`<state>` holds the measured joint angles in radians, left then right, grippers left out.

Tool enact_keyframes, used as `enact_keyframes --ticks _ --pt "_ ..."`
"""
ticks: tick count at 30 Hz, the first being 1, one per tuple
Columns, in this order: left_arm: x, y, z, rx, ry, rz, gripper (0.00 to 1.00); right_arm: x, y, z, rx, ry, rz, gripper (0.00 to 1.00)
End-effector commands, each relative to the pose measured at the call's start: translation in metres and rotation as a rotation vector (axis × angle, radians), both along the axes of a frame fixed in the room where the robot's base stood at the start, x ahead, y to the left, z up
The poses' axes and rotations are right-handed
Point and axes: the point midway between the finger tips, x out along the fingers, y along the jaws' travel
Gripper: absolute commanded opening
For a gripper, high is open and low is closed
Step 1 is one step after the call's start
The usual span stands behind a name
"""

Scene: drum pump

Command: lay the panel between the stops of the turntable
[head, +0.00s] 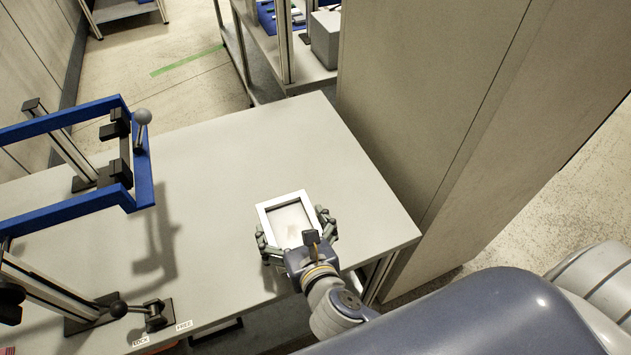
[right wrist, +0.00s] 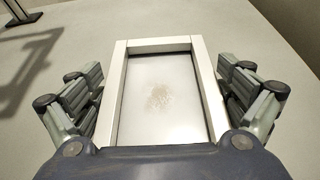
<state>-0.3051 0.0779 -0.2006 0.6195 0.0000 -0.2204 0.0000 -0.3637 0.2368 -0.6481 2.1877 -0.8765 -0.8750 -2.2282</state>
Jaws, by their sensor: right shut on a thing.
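The panel (head: 264,217) is a small rectangle with a raised white rim and a grey middle with a pale brownish smudge. My right gripper (head: 294,227) is shut on it, with fingers along its left and right sides. In the right wrist view the panel (right wrist: 160,118) sits straight between the fingers; its near edge is hidden by the gripper's palm. I cannot tell if it touches the table. A blue frame (head: 62,206), apparently the turntable, is held on posts at the left, with black blocks and a grey ball knob on its right side. My left gripper is not in view.
The grey table (head: 230,150) is clear between the panel and the blue frame. A black lever (head: 155,312) stands by labels reading LOCK and FREE at the front edge. A tall beige cabinet (head: 430,100) stands beyond the right edge; a shelf rack (head: 290,60) is behind.

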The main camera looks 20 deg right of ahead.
Motion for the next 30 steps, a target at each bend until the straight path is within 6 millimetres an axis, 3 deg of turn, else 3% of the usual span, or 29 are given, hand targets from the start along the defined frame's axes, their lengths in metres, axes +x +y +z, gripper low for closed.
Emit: enact_keyframes --ticks 5,18,21,27,30 --pt "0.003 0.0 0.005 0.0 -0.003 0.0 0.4 0.01 0.0 -0.006 -0.002 -0.006 0.025 0.57" --pt "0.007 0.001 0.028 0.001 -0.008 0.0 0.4 0.118 -0.038 -0.015 -0.001 -0.007 0.023 0.57" --pt "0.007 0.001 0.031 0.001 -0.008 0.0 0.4 0.135 -0.044 -0.018 -0.002 -0.005 0.025 0.57" --pt "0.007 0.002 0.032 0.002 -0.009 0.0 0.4 0.148 -0.048 -0.023 0.002 -0.004 0.024 0.57" --pt "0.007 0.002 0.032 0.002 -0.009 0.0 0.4 0.148 -0.048 -0.037 0.003 0.001 0.023 0.57"
